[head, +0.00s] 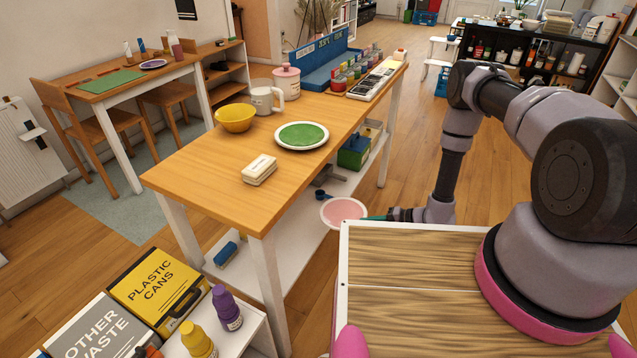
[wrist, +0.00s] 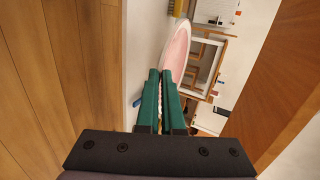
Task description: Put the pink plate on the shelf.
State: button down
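The pink plate (head: 343,211) is at the right side of the wooden table, at about the height of the space below its top. It also shows in the wrist view (wrist: 181,48), seen nearly edge-on. My gripper (head: 378,217) has its green fingers close together on the plate's near rim; the fingers also show in the wrist view (wrist: 164,82). The plate looks held, clear of the floor. Below the table top is a white lower shelf (head: 300,235). Whether the plate touches the shelf or overlaps its edge cannot be told.
The table top (head: 215,165) bears a yellow bowl (head: 235,118), a green-centred plate (head: 302,135), a white mug (head: 265,99) and a white block (head: 259,169). The lower shelf holds a green box (head: 354,153), a blue scoop (head: 323,195) and a blue brush (head: 226,254). Table legs stand at the corners.

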jog(key=s+a+f+n+g+y, duration=0.1)
jog(key=s+a+f+n+g, duration=0.4)
jog(key=s+f, duration=0.7)
jog(key=m+t, duration=0.1)
send_over(298, 275)
jog(key=s, duration=0.2)
jog(key=shift+s+d+f, duration=0.1)
jog(key=shift+f, duration=1.75)
jog(key=c, duration=1.3)
grip_release()
jog(key=shift+d, duration=0.15)
jog(key=v, duration=1.2)
jog(key=shift+s, duration=0.1)
